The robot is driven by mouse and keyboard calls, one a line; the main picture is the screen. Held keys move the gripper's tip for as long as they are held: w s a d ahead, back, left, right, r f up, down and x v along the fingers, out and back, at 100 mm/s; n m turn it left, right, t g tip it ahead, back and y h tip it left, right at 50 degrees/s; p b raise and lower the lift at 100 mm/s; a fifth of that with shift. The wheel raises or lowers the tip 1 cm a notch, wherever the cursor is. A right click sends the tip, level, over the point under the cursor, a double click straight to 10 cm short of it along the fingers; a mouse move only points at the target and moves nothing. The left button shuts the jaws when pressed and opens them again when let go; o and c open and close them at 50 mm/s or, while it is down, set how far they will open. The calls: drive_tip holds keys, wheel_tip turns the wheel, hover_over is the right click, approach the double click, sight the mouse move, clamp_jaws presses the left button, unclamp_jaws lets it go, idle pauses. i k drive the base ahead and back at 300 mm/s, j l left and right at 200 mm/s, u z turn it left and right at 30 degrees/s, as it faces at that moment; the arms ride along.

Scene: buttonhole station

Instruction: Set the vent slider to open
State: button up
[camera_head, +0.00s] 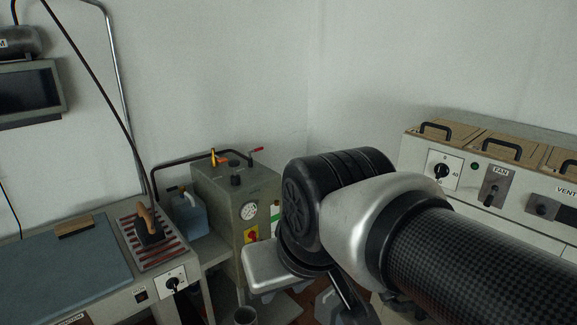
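The vent control (541,209) is at the right edge of the head view, on the front of a cream-grey unit. It has a dark knob beside a label reading VENT, and its plate is cut off by the frame edge, so its setting cannot be read. My arm crosses the lower right and middle of the view, in front of and below this unit. Grey parts that seem to belong to my gripper (331,305) show at the bottom edge, well left of the vent control. The fingertips are hidden or cut off.
Left of the vent control are a FAN switch (494,187) and a rotary dial (442,170). Handled lids (448,132) top the unit. A grey boiler (236,200) with gauge stands centre-left. A bench (60,265) with an iron (149,226) is at left.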

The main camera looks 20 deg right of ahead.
sight(547, 208)
drive_tip(key=z, duration=2.35)
drive_tip(key=i+z, duration=0.3)
drive_tip(key=i+j+z, duration=0.25)
drive_tip(key=k+l, duration=0.1)
